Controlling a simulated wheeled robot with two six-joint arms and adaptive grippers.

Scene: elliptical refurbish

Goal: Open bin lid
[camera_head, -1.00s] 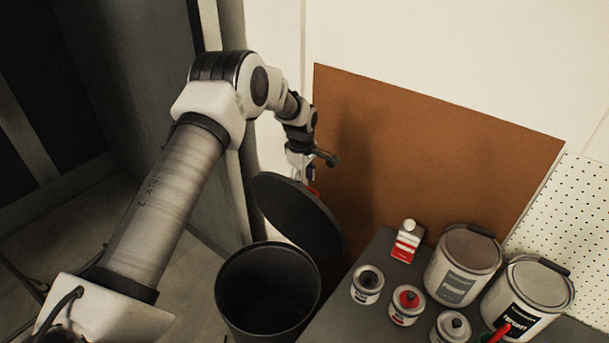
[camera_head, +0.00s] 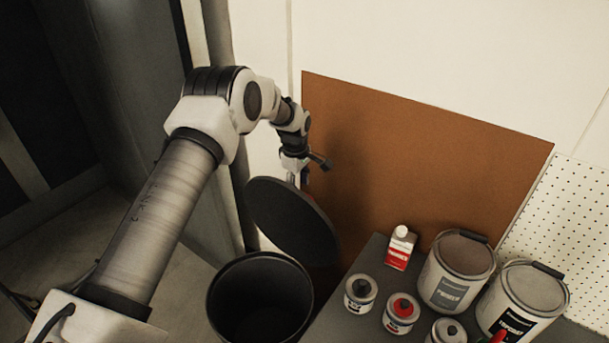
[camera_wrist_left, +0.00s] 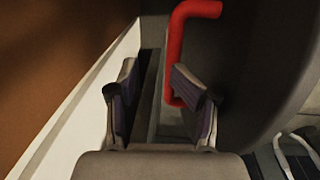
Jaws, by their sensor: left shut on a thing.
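The black bin (camera_head: 222,290) stands open below my left arm, beside the grey table. Its round dark lid (camera_head: 290,215) is raised and steeply tilted behind the opening, its flat face towards the head camera. My left gripper (camera_head: 298,180) is at the lid's upper back side, partly hidden by the lid. In the left wrist view, the red lid handle (camera_wrist_left: 174,55) runs down behind one finger of the gripper (camera_wrist_left: 155,85), with the dark lid (camera_wrist_left: 265,65) to the right. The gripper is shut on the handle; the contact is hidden. My right gripper is not in view.
The grey table (camera_head: 340,318) right of the bin holds two large paint cans (camera_head: 455,275) (camera_head: 520,300), several small tins (camera_head: 361,291) and a red-and-white bottle (camera_head: 400,248). A brown board (camera_head: 420,145) and wall stand close behind the lid.

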